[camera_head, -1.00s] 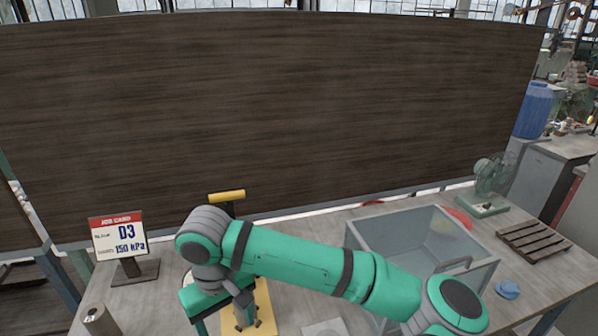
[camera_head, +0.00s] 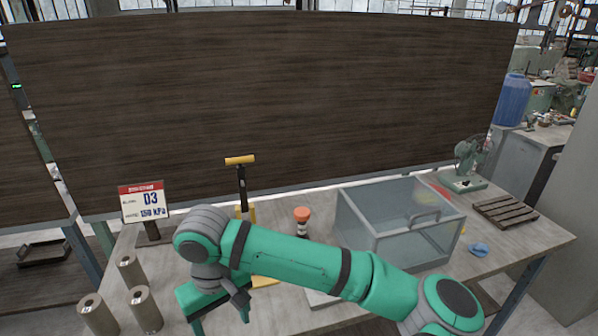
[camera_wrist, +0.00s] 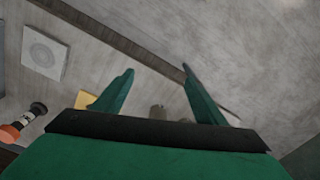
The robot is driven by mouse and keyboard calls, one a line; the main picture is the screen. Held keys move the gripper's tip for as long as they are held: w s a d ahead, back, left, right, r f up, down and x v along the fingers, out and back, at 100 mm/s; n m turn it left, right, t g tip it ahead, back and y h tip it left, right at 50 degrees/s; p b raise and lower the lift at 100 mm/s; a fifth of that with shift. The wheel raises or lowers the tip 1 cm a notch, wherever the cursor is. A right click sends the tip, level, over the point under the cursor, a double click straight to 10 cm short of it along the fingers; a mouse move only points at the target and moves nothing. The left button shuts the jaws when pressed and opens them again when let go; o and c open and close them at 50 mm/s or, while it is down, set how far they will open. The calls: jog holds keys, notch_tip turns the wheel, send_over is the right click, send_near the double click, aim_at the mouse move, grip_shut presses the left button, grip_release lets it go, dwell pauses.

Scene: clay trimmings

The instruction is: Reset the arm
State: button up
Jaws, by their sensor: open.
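My green arm stretches across the head view from lower right to left, bent at the grey wrist. My gripper (camera_head: 219,308) points down near the front of the table. The wrist view shows its two green fingers (camera_wrist: 158,72) spread apart with nothing between them. Below them are the grey surface and a dark edge line. The forearm and gripper hide part of a yellow-based, yellow-handled pump (camera_head: 241,180) behind them.
Several brown cylinders (camera_head: 144,308) stand left of my gripper. A job card sign (camera_head: 142,201) is behind them. An orange-topped object (camera_head: 302,217), a clear box (camera_head: 400,215), a green fan (camera_head: 468,165) and a wooden rack (camera_head: 505,212) stand on the table (camera_head: 535,240).

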jog(key=w+a+r+m+t+y, duration=0.1)
jog(key=a+r+t+y, duration=0.2)
jog(key=a+y, duration=0.65)
jog(key=w+a+r+m+t+y, duration=0.1)
jog(key=a+r+m+t+y, duration=0.15)
jog(key=a+y, duration=0.65)
jog(key=w+d+f+m+t+h, duration=0.2)
jog(key=d+f+m+t+h, duration=0.45)
jog(key=t, duration=0.25)
jog(key=s+d+f+m+t+h, duration=0.2)
jog(key=s+d+f+m+h, duration=0.2)
jog(key=s+d+f+h, duration=0.55)
jog(key=s+d+f+n+h, duration=0.1)
jog(key=s+d+f+n, duration=0.2)
jog(key=s+d, duration=0.6)
jog(key=s+d+f+n+g+h, duration=0.1)
jog(key=s+d+f+n+h, duration=0.1)
jog(key=s+d, duration=0.7)
jog(key=s+f+n, duration=0.1)
jog(key=s, duration=0.3)
jog(key=shift+f, duration=0.3)
